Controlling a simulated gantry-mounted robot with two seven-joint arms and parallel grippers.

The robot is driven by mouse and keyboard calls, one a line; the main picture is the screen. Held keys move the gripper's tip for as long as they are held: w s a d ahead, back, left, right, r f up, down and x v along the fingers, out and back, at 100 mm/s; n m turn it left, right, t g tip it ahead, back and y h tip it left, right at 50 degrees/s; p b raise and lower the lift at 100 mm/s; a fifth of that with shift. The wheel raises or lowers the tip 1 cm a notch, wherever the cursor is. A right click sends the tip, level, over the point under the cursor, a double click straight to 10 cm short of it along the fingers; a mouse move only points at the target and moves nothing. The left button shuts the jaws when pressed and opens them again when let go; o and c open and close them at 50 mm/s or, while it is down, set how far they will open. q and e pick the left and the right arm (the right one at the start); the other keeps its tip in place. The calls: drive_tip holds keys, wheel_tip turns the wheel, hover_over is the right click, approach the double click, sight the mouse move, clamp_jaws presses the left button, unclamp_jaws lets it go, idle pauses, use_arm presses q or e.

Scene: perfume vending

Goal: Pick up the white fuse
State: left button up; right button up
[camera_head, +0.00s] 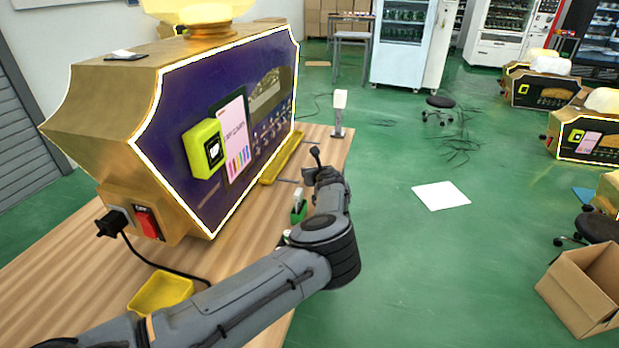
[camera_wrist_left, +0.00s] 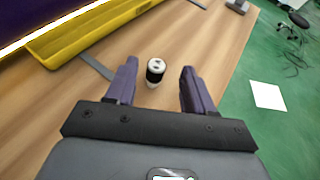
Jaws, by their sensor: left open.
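The white fuse (camera_wrist_left: 155,68), a small cylinder with a black band, stands on the wooden table in the left wrist view. My left gripper (camera_wrist_left: 158,66) is open, with one finger on each side of the fuse in the picture. There are visible gaps on both sides, and nothing is held. In the head view my left gripper (camera_head: 314,168) is over the table's right side, and I cannot make out the fuse there. My right gripper is not in view.
The gold and purple perfume machine (camera_head: 235,120) stands left of my arm, with a yellow trough (camera_head: 281,160) along its base. A white device on a stand (camera_head: 339,112) is at the table's far end. A yellow tray (camera_head: 160,292) and black cable lie nearer.

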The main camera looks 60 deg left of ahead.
use_arm(q)
drive_tip(key=shift+a+f+b, duration=0.45)
drive_tip(key=shift+a+f, duration=0.2)
drive_tip(key=shift+f, duration=0.15)
drive_tip(key=shift+b+x, duration=0.35)
drive_tip(key=shift+x, duration=0.45)
drive_tip(key=shift+a+r, duration=0.2)
drive_tip(key=shift+a, duration=0.15)
drive_tip(key=shift+w, duration=0.1)
drive_tip(key=shift+d, duration=0.1)
drive_tip(key=shift+c, duration=0.6)
drive_tip(key=c, duration=0.7)
clamp_jaws()
